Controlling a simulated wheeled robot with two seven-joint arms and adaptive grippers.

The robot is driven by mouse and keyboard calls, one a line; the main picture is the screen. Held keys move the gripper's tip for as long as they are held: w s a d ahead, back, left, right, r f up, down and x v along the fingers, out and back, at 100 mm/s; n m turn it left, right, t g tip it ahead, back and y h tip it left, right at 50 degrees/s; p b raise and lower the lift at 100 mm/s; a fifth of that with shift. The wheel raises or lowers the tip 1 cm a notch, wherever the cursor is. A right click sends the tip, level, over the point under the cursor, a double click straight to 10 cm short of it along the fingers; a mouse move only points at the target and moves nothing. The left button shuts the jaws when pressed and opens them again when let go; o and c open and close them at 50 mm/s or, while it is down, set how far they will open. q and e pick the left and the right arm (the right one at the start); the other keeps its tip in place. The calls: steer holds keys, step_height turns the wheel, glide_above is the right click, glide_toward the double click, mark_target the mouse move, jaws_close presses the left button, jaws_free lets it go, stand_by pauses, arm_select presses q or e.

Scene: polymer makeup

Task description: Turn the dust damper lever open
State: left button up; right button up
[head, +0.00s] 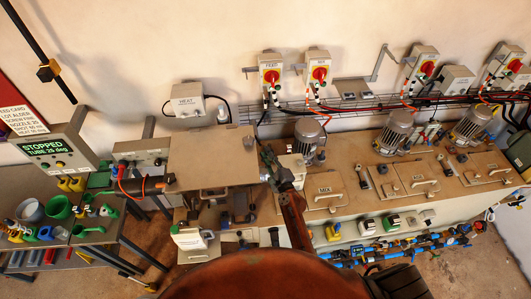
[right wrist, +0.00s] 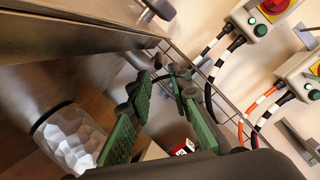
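My right gripper (head: 268,157) is beside the right edge of a flat tan cover (head: 212,158), near a pale box on the machine. In the right wrist view my right gripper (right wrist: 159,84) has its two green-padded fingers apart, with nothing held between them. I cannot make out the dust damper lever for certain in either view; my arm and gripper hide part of the machine. My left gripper is not in view.
Grey motors (head: 308,136) stand along the bench to the right. Switch boxes with red knobs (head: 270,74) and a wire cable tray (head: 350,105) line the wall. A panel reading STOPPED (head: 44,149) and a shelf of funnels and jugs (head: 60,208) are at the left.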

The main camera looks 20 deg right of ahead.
mark_target(258, 141)
steer(key=d+n+b, duration=0.1)
steer(key=d+b, duration=0.1)
steer(key=d+f+y+b, duration=0.1)
steer(key=d+b, duration=0.1)
steer(key=d+f+n+b, duration=0.1)
steer(key=d+b, duration=0.1)
steer(key=shift+s+n+b, duration=0.3)
steer(key=shift+s+b, duration=0.05)
steer(key=shift+b, duration=0.05)
jaws_close()
steer(key=s+d+n+y+b, duration=0.1)
steer(key=n+b, duration=0.1)
steer(key=b, duration=0.1)
steer(key=s+d+n+y+b, duration=0.1)
steer(key=d+n+b, duration=0.1)
steer(key=b, duration=0.2)
steer(key=shift+f+y, duration=0.15)
steer(key=shift+y, duration=0.25)
steer(key=shift+s+n+y+b, duration=0.15)
steer(key=shift+n+y+b, duration=0.15)
steer(key=shift+b, duration=0.05)
steer(key=shift+w+a+r, duration=0.1)
steer(key=shift+w+r, duration=0.1)
steer(key=shift+r, duration=0.1)
steer(key=w+a+r+p, duration=0.1)
steer(key=w+a+p, duration=0.3)
steer(key=w+a, duration=0.3)
steer(key=shift+w, duration=0.7)
steer(key=shift+a, duration=0.15)
